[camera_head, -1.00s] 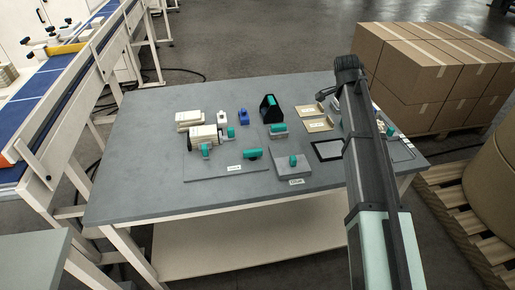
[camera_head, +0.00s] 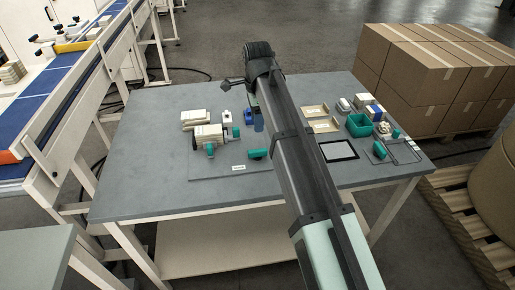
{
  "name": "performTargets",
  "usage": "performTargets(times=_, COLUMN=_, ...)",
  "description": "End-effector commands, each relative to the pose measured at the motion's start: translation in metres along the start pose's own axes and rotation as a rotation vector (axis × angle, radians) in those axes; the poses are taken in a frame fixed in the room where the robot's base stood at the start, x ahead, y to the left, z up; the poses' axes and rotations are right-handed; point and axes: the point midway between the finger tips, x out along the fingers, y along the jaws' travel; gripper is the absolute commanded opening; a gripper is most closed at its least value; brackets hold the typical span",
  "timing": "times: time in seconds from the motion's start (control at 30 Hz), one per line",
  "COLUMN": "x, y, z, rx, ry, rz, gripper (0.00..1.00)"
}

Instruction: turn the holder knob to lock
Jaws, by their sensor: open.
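On the grey base plate (camera_head: 230,170) at the table's left sits a white unit (camera_head: 206,135) with a dark round end. Teal knob-like parts show on and beside it: one at its front (camera_head: 210,150), one at its right (camera_head: 236,132) and one lying lower right (camera_head: 257,154). I cannot tell which is the holder knob or read the plate's label. My gripper (camera_head: 252,98) hangs under the arm's far end, behind and right of the white unit, apart from the teal parts. It is open, largely hidden by my arm, with nothing seen in it.
My arm crosses the table's middle and hides things there. To its right are cardboard trays (camera_head: 325,126), a black-framed pad (camera_head: 339,150), a teal bin (camera_head: 359,125) and a plate with a teal knob (camera_head: 396,134). The table's front (camera_head: 190,198) is clear. Stacked boxes (camera_head: 425,80) stand behind right.

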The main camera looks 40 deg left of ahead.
Motion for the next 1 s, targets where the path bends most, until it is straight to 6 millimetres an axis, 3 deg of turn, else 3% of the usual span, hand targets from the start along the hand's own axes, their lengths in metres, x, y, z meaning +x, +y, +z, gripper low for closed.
performTargets(times=0.6, x=0.1, y=0.001, z=-0.001, rx=-0.001, ry=0.001, rz=0.001, gripper=0.45)
performTargets(times=0.8, x=0.118, y=0.0, z=-0.001, rx=-0.001, ry=0.001, rz=0.0, gripper=0.45)
performTargets(times=1.0, x=0.124, y=0.0, z=-0.001, rx=-0.001, ry=0.001, rz=-0.001, gripper=0.45)
